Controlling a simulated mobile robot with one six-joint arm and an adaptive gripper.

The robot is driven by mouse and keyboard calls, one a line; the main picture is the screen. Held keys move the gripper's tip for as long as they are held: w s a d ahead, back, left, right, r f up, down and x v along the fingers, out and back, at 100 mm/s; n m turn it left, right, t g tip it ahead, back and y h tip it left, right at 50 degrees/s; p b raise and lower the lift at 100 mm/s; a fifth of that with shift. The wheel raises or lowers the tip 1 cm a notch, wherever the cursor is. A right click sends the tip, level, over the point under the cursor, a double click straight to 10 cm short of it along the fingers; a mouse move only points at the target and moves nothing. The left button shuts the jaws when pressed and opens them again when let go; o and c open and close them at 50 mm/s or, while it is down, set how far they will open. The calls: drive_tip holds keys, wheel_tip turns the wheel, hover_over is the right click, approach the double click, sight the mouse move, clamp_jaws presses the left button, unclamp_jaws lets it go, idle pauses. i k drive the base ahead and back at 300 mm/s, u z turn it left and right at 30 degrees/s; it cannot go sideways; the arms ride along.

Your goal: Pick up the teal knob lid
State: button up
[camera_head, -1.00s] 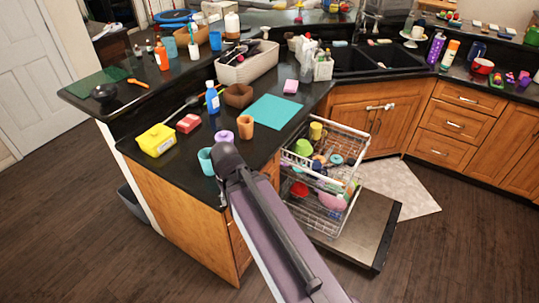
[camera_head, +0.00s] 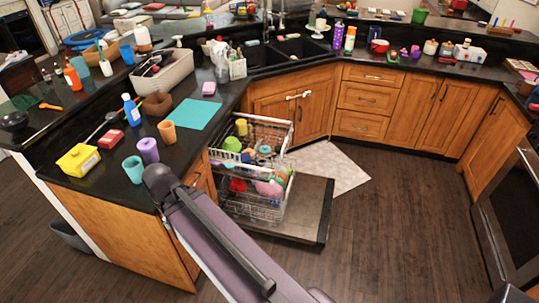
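A small teal round piece (camera_head: 265,150) lies among the dishes in the upper rack of the open dishwasher (camera_head: 262,121). It may be the teal knob lid, but it is too small for me to make out a knob. Green, yellow and pink dishes crowd around it. My gripper is not in view. Only a purple and dark grey link of my arm shows, crossing from the bottom edge up to the near counter, left of the racks.
The open dishwasher door (camera_head: 312,210) lies low over the floor. The near counter holds teal, purple and orange cups (camera_head: 167,131), a yellow container (camera_head: 78,159) and a teal mat (camera_head: 187,115). Dark wooden floor (camera_head: 400,235) is clear to the right.

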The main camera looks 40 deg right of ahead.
sight(265, 149)
drive_tip(key=k, duration=0.95)
drive_tip(key=z, duration=0.65)
drive_tip(key=i, duration=2.2)
drive_tip(key=u, duration=0.3)
